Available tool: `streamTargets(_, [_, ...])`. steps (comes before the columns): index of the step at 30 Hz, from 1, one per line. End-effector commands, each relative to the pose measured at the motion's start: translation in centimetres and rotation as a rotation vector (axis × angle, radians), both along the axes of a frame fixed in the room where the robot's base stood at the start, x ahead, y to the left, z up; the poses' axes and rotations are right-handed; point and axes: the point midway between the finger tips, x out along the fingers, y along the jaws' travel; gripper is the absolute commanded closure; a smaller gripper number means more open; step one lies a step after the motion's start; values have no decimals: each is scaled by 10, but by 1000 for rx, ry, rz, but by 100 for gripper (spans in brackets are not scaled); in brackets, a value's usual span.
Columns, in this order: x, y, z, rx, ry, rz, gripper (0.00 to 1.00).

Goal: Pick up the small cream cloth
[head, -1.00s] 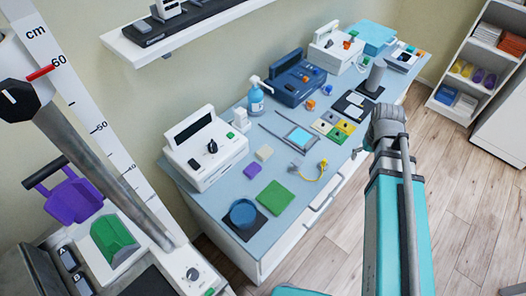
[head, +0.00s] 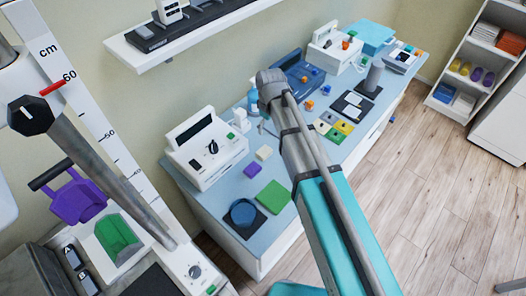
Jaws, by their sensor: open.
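The small cream cloth (head: 264,153) lies flat on the blue-grey counter top (head: 226,185) in the head view. My gripper (head: 264,127) shows only small and dark beside my wrist, partly hidden by my arm. It is open and empty. In the picture it is above the cream cloth, apart from it.
A white device (head: 205,150) stands left of the cloth. A green cloth (head: 273,196) and a blue bowl (head: 243,213) on a dark mat are nearer. Coloured squares (head: 340,128) lie right of my arm. A wall shelf (head: 190,40) hangs above.

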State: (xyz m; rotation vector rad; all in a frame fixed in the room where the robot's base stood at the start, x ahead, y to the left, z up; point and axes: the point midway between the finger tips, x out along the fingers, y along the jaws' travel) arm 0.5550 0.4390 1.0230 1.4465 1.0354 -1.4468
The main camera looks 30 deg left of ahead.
Motion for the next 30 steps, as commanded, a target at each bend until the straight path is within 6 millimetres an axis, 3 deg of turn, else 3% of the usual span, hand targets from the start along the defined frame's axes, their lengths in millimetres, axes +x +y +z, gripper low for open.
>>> streamTargets(4, [-6, 16, 1, 0, 0, 41, 0])
streamTargets(17, [-7, 18, 0, 0, 0, 47, 0])
streamTargets(30, [-8, 18, -26, 0, 0, 47, 0])
